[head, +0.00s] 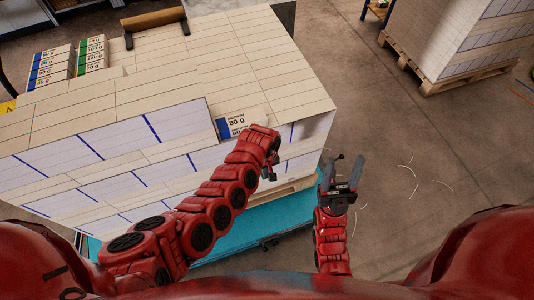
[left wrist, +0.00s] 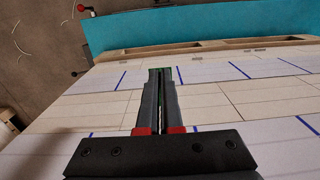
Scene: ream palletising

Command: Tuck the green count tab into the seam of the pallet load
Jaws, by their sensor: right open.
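The pallet load (head: 185,80) is a wide stack of white paper reams with blue stripes, filling the left and middle of the head view. In the left wrist view, its rows of reams (left wrist: 105,105) have narrow seams between them. My left gripper (left wrist: 161,75) is shut on the green count tab (left wrist: 160,100), which shows only as a thin green sliver between the fingers. The fingertips lie over the load; I cannot tell whether the tab enters a seam. My right gripper (head: 341,175) is open and empty, right of the load.
A labelled ream (head: 236,125) lies on the load beside my left wrist. Blue-labelled (head: 50,65) and green-labelled (head: 92,53) reams are stacked at the back left. A brown roll (head: 155,19) lies behind. Another loaded pallet (head: 465,75) stands back right. The floor between is clear.

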